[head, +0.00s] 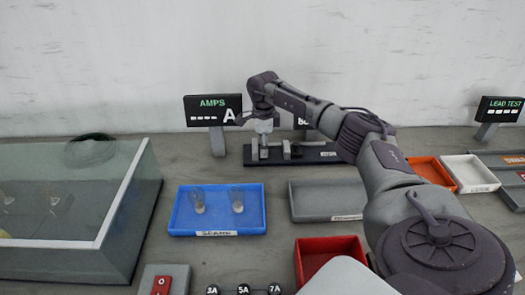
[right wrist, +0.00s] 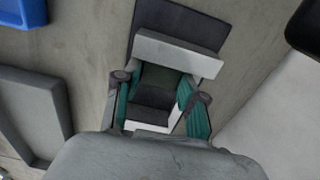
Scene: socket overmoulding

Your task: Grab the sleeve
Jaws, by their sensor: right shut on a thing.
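My right gripper (head: 264,128) reaches down at the left end of a dark fixture (head: 318,156) at the back of the bench. In the right wrist view its teal-padded fingers (right wrist: 155,108) are closed in on either side of a dark piece, which I take for the sleeve (right wrist: 160,78). A white bar (right wrist: 178,52) of the fixture crosses just beyond the fingers. The sleeve's outline is partly hidden by the gripper, and I cannot tell whether it is clear of the fixture. My left gripper is not in view.
A blue tray (head: 217,230) holds two clear bulb-like parts. A grey tray (head: 310,214), a red bin (head: 301,262), an orange tray (head: 434,171) and a white tray (head: 470,186) stand nearby. A glass-topped case (head: 128,200) is at left. An AMPS display (head: 213,109) stands behind.

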